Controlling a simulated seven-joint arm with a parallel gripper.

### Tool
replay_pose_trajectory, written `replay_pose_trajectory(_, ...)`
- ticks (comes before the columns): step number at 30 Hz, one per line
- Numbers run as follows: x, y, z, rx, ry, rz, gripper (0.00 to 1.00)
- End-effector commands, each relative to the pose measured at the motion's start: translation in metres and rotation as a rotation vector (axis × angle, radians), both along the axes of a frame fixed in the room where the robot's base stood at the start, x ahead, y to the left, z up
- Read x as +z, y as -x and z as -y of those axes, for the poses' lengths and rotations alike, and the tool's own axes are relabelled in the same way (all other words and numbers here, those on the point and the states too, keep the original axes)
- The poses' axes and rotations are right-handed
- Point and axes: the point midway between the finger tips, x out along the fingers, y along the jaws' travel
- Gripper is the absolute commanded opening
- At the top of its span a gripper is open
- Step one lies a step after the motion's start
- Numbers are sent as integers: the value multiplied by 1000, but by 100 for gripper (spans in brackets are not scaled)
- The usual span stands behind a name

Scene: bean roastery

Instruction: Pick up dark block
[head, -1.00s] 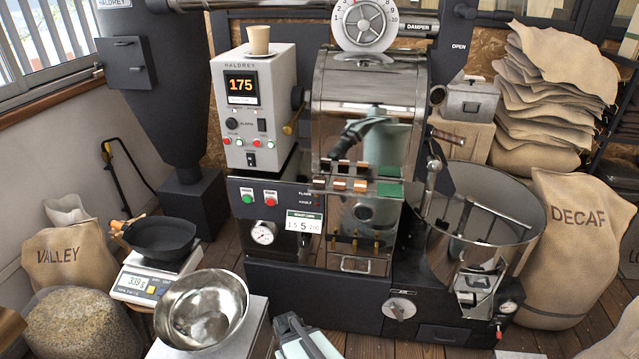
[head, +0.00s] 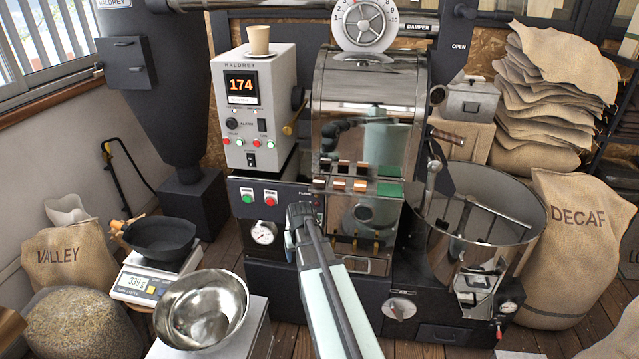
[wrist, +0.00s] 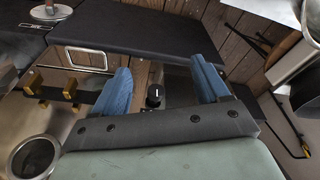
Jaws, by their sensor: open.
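The dark block (head: 318,183) appears to be the dark, small one at the left end of a row on the roaster's front ledge. Two orange-brown blocks (head: 340,184) (head: 360,185) sit to its right. My gripper (head: 298,212) is in front of the roaster panel, below the ledge; its fingers are hard to make out there. In the wrist view my gripper (wrist: 162,85) has its two blue fingers wide apart. A small black, knob-like thing with a white mark (wrist: 154,96) shows between them; I cannot tell what it is.
A green piece (head: 389,190) is at the ledge's right end. Brass pegs (wrist: 55,90) and a steel ring (wrist: 33,155) are left of the fingers in the wrist view. A steel bowl (head: 203,310) and a cooling drum (head: 480,220) flank the arm.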

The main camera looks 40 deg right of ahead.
Motion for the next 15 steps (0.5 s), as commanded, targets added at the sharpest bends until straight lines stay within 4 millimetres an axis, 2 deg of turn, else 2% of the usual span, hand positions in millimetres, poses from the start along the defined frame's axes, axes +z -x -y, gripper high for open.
replay_pose_trajectory(1, 18, -12, 12, -10, 11, 24, 74)
replay_pose_trajectory(3, 41, -22, 24, -22, 24, 49, 74)
replay_pose_trajectory(15, 181, -68, 89, -98, 91, 176, 74)
